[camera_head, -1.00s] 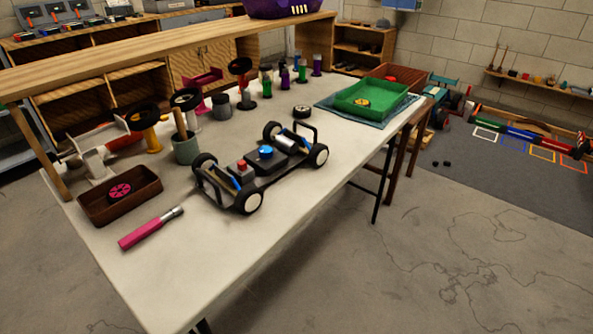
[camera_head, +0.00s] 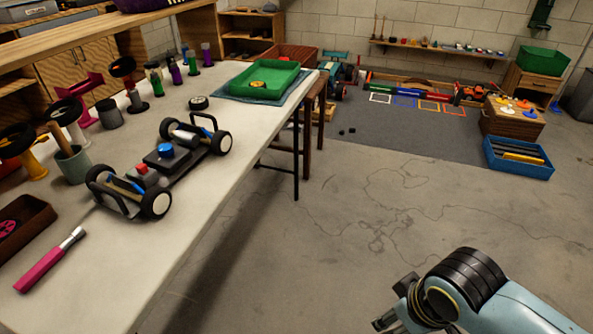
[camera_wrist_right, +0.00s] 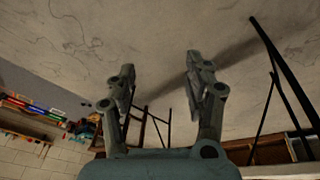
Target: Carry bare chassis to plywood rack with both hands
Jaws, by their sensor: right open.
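The bare chassis (camera_head: 168,153) stands on its four wheels on the white workbench (camera_head: 215,170), with a blue knob and a red knob on top and a black hoop at each end. My right gripper (camera_wrist_right: 160,80) is open and empty in the right wrist view, over bare floor. In the head view my right arm (camera_head: 470,290) comes in at the lower right, well apart from the chassis. My left gripper is not in view. I cannot tell which shelf is the plywood rack; a wooden shelf unit (camera_head: 250,35) stands at the back.
A green tray (camera_head: 285,85) sits at the bench's far end. The concrete floor (camera_head: 350,210) at right is open. A blue crate (camera_head: 545,172) stands further right.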

